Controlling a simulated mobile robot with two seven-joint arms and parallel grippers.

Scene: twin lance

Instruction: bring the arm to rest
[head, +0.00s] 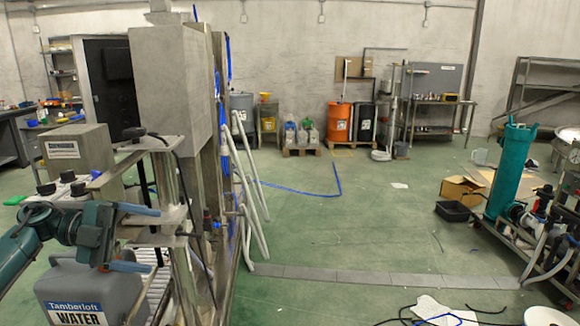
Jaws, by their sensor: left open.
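My left arm (68,225), teal and grey, comes in from the left edge at the lower left. My left gripper (153,239) points right, with its two blue fingers spread apart, one above the other. A metal bracket on an upright post (180,275) shows at the fingertips. I cannot tell whether the fingers touch it. I see nothing held in the jaws. A grey jug labelled "Tamberloft WATER" (85,290) stands below the gripper. My right gripper is not in view.
A grey box (75,150) and a tall concrete-coloured block (172,85) stand close behind the left gripper. White hoses (250,205) run beside the rig. The green floor (350,235) in the middle is mostly clear. A cart with a teal cylinder (511,170) stands at right.

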